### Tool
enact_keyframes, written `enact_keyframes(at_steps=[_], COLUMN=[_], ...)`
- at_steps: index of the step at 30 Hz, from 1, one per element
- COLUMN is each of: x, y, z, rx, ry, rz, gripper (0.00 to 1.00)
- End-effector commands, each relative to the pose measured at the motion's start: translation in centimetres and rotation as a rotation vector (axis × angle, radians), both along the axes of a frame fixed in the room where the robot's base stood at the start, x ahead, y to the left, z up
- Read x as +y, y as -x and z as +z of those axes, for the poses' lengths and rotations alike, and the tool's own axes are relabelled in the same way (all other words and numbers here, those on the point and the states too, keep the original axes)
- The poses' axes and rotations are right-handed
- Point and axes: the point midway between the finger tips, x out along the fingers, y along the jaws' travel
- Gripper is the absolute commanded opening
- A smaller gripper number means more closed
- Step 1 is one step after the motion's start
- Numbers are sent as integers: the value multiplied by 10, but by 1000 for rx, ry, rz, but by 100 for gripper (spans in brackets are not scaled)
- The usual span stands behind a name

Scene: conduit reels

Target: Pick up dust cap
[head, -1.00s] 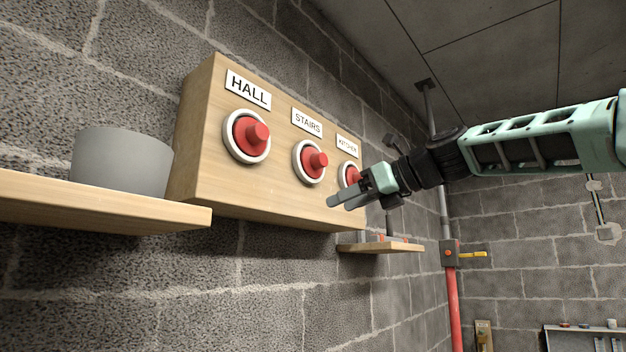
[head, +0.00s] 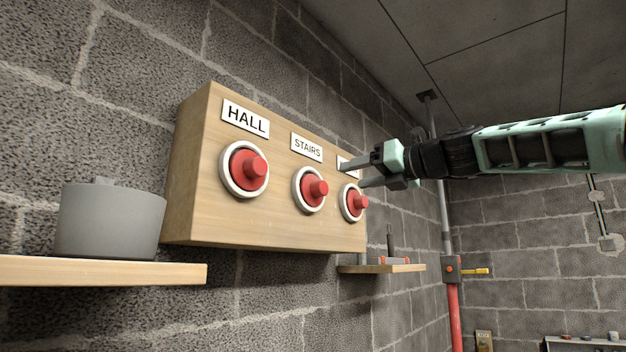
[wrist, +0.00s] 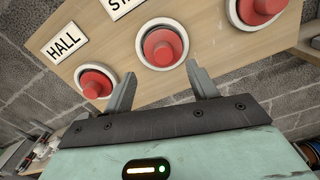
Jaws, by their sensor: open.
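Three red dust caps with knobs sit in white rings on a wooden wall box (head: 270,215): the HALL cap (head: 246,170), the STAIRS cap (head: 311,189) and a right-hand cap (head: 353,202), whose label my gripper partly hides. My gripper (head: 351,176) is open and empty, just above the right-hand cap in the head view. In the wrist view my open fingers (wrist: 161,74) show below the STAIRS cap (wrist: 162,47), with the HALL cap (wrist: 95,82) to the left and the right-hand cap (wrist: 258,8) cut by the top edge. I see no contact with any cap.
A grey lidded pot (head: 110,222) stands on a wooden shelf (head: 100,271) at left. A small shelf (head: 385,268) holding small items sits below the box's right end. A red pipe (head: 454,315) and a yellow-handled valve (head: 475,271) stand farther right.

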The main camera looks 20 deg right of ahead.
Motion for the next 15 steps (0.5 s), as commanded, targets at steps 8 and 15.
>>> enact_keyframes(at_steps=[8, 15], x=[18, 25], y=[-23, -34], z=[3, 0], rx=[1, 1], ry=[-2, 1], rz=[4, 1], gripper=[58, 58])
